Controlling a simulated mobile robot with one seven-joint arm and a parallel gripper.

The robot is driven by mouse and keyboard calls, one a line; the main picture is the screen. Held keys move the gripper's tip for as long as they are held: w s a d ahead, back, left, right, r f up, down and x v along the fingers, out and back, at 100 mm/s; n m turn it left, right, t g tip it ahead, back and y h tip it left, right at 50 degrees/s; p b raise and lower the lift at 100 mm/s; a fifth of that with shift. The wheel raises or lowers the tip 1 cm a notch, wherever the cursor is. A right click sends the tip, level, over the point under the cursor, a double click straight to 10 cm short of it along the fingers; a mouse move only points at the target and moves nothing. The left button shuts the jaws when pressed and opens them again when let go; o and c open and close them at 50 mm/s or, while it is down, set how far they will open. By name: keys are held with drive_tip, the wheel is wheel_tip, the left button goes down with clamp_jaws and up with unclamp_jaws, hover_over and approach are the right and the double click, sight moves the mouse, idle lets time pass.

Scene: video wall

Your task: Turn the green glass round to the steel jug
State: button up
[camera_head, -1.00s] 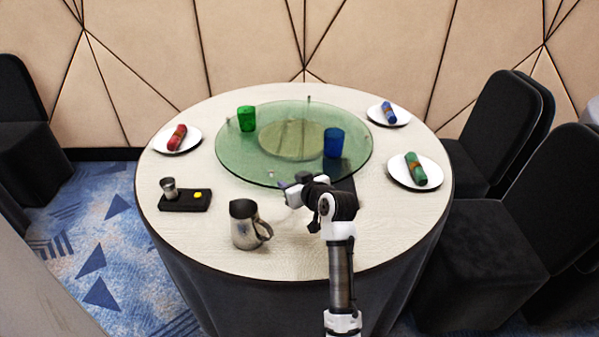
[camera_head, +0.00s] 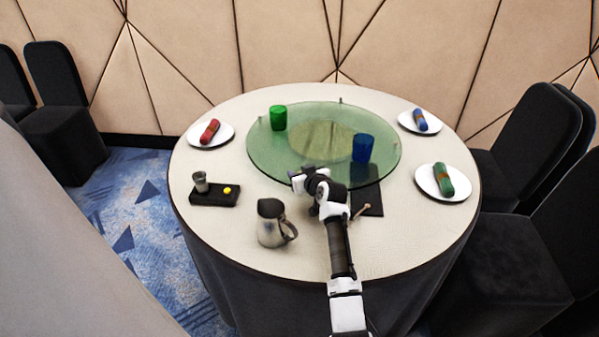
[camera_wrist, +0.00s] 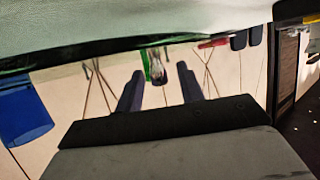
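The green glass (camera_head: 278,118) stands at the back left of the round glass turntable (camera_head: 270,160). The steel jug (camera_head: 268,226) stands on the table at the front, off the turntable, left of my arm. My gripper (camera_head: 296,181) is at the turntable's front edge, low and pointing left. The wrist view looks upside down. There my gripper (camera_wrist: 158,84) shows two dark fingers spread apart. A small shiny upright peg (camera_wrist: 157,68) shows between them, in line with the green glass (camera_wrist: 150,58) behind. I cannot tell whether the fingers touch it.
A blue glass (camera_head: 363,148) stands on the turntable's right side. Plates with red (camera_head: 209,131), blue (camera_head: 420,120) and green (camera_head: 443,180) rolled napkins ring it. A black tray with a small cup (camera_head: 213,198) is left of the jug. A dark mat (camera_head: 368,200) lies right of my gripper.

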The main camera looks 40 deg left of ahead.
drive_tip(key=shift+a+f, duration=0.1)
drive_tip(key=shift+c, duration=0.4)
clamp_jaws()
drive_tip(key=shift+w+d+f, duration=0.1)
drive_tip(key=shift+w+d, duration=0.1)
drive_tip(key=shift+d, duration=0.1)
drive_tip(key=w+d+b, duration=0.1)
drive_tip(key=d, duration=0.1)
drive_tip(key=w+d+b, duration=0.1)
drive_tip(key=d, duration=0.1)
drive_tip(key=w+d+b, duration=0.1)
drive_tip(key=d, duration=0.1)
drive_tip(key=shift+d+b, duration=0.15)
drive_tip(key=shift+b, duration=0.25)
